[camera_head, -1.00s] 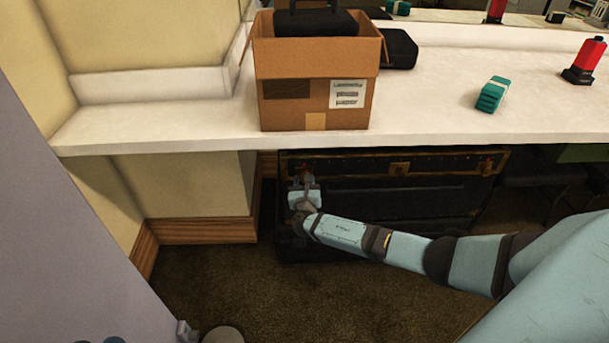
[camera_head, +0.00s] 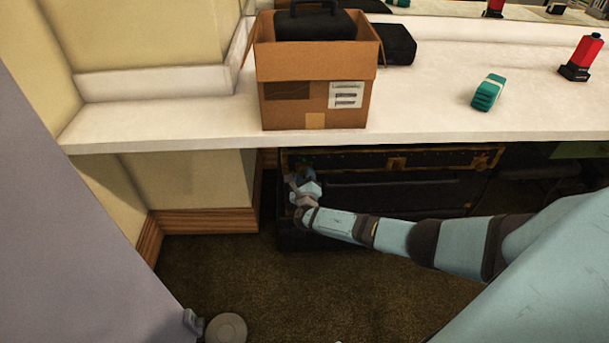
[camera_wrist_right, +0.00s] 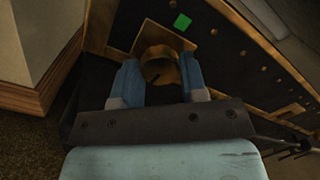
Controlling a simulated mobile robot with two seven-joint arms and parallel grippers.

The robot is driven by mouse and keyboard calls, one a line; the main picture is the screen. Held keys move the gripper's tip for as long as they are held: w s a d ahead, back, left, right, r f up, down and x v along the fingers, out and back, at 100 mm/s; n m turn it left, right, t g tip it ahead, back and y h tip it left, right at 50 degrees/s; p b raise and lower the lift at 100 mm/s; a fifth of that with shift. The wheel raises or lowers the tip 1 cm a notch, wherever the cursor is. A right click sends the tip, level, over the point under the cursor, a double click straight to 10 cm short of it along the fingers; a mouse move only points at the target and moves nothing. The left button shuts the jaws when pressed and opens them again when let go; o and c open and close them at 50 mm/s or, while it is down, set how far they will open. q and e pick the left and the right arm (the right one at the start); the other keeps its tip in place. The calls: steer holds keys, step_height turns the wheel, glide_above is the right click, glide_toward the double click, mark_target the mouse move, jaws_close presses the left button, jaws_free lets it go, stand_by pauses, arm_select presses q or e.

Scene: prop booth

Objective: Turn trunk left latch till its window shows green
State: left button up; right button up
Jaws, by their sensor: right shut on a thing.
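The dark trunk (camera_head: 400,196) with brass trim stands on the floor under the counter. Its left latch, a round brass knob (camera_wrist_right: 160,66) on a square plate, sits between the blue fingers of my right gripper (camera_wrist_right: 160,80) in the right wrist view. The right gripper is shut on it. A small window (camera_wrist_right: 182,21) beside the plate shows green. In the head view my right gripper (camera_head: 302,178) is at the trunk's upper left front and hides the latch. My left gripper is not in view.
The white counter (camera_head: 200,125) overhangs the trunk. On it stand a cardboard box (camera_head: 300,103), a green item (camera_head: 488,92) and a red-and-black object (camera_head: 582,58). A grey panel (camera_head: 70,230) fills the left side. Carpet in front of the trunk is clear.

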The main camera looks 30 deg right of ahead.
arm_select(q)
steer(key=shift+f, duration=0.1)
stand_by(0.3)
arm_select(e)
steer(key=o, duration=0.9)
steer(key=shift+s, duration=0.1)
steer(key=shift+s+a, duration=0.2)
arm_select(q)
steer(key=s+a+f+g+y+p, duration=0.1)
steer(key=p, duration=0.3)
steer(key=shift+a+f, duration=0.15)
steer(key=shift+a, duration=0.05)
arm_select(e)
steer(key=v, duration=1.3)
steer(key=shift+s, duration=0.1)
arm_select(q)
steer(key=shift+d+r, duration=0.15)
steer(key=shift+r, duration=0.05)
arm_select(e)
steer(key=shift+a, duration=0.1)
